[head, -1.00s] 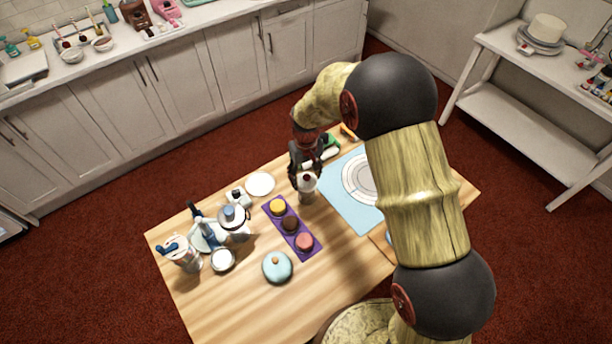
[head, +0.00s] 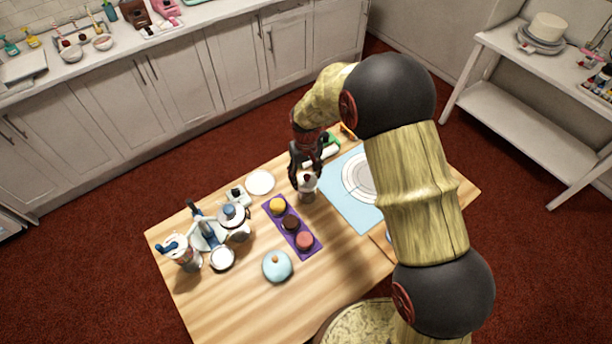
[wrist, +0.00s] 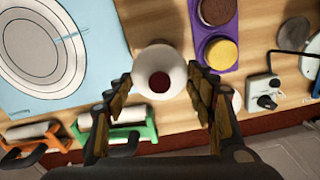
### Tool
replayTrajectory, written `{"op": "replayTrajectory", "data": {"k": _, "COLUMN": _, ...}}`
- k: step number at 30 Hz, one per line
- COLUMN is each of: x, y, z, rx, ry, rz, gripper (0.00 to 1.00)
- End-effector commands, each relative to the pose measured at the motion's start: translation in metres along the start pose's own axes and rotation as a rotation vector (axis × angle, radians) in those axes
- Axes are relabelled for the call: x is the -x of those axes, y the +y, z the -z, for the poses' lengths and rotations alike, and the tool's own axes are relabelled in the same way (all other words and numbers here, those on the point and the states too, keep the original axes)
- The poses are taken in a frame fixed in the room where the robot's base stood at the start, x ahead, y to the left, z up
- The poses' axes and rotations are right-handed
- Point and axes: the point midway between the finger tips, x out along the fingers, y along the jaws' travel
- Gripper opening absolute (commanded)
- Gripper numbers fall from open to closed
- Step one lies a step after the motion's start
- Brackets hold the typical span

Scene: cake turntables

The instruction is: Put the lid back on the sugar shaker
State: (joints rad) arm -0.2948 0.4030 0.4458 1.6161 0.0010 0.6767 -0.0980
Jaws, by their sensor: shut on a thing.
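My gripper (head: 306,180) is over the far middle of the wooden table, pointing down. Its fingers are closed on a white rounded lid (head: 307,187) with a dark red spot on top. In the wrist view the lid (wrist: 160,68) sits between the two fingertips (wrist: 161,84). The pale sugar shaker (head: 307,197) shows directly under the lid, upright on the table. The lid hides most of the shaker from above. I cannot tell whether the lid is fully seated on the shaker or slightly above it.
A purple tray (head: 313,252) with three round cakes lies close by. A blue mat (head: 345,205) with a round turntable is on the other side. A white plate (head: 260,183), a light blue round pot (head: 277,266) and several jars and tools stand nearby. Green and orange-handled rollers lie behind.

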Motion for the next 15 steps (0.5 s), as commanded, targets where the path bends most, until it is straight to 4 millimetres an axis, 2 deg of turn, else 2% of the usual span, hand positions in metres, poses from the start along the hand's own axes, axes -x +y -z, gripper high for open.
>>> {"op": "replayTrajectory", "data": {"k": 15, "x": -0.0032, "y": 0.0, "z": -0.0001, "rx": 0.0, "ry": 0.0, "rz": 0.0, "gripper": 0.42}}
